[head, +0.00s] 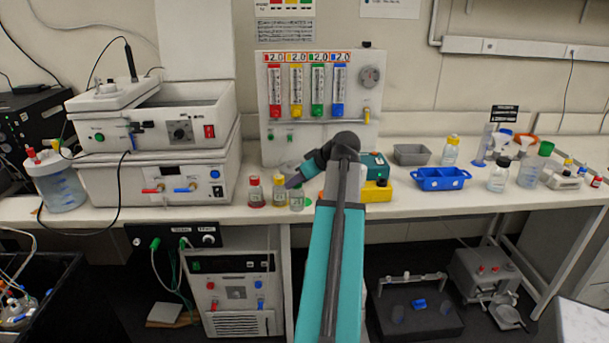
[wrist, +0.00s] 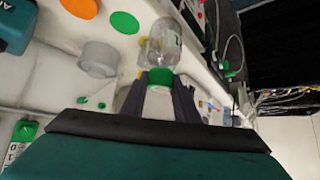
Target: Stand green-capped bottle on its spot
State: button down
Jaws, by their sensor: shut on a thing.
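The green-capped bottle (wrist: 163,42) is clear glass, and its green cap (wrist: 160,76) sits between the two fingers of my gripper (wrist: 160,88) in the wrist view. My gripper (head: 293,182) is shut on the cap. In the head view the bottle (head: 297,202) shows below the fingers, beside the yellow-capped bottle; its cap is hidden there. I cannot tell whether its base touches the bench. A flat green spot (wrist: 125,22) and an orange spot (wrist: 80,6) lie on the bench to the left of the bottle in the wrist view.
Red-capped (head: 256,193) and yellow-capped (head: 279,193) bottles stand left of the held bottle. A grey cylinder (wrist: 98,59) is close by in the wrist view. The flow-meter panel (head: 318,100) rises behind. Bench between rack and arm is partly clear.

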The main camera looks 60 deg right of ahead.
jog(key=w+d+f+p, duration=0.1)
jog(key=w+d, duration=0.3)
jog(key=d, duration=0.6)
jog(key=shift+p, duration=0.75)
jog(key=shift+a, duration=0.1)
jog(key=shift+f+p, duration=0.75)
jog(key=shift+f, duration=1)
jog(key=shift+f, duration=0.15)
jog(key=c, duration=1.4)
grip_release()
jog(key=b+v, duration=0.2)
jog(key=v, duration=1)
jog(key=shift+b, duration=0.35)
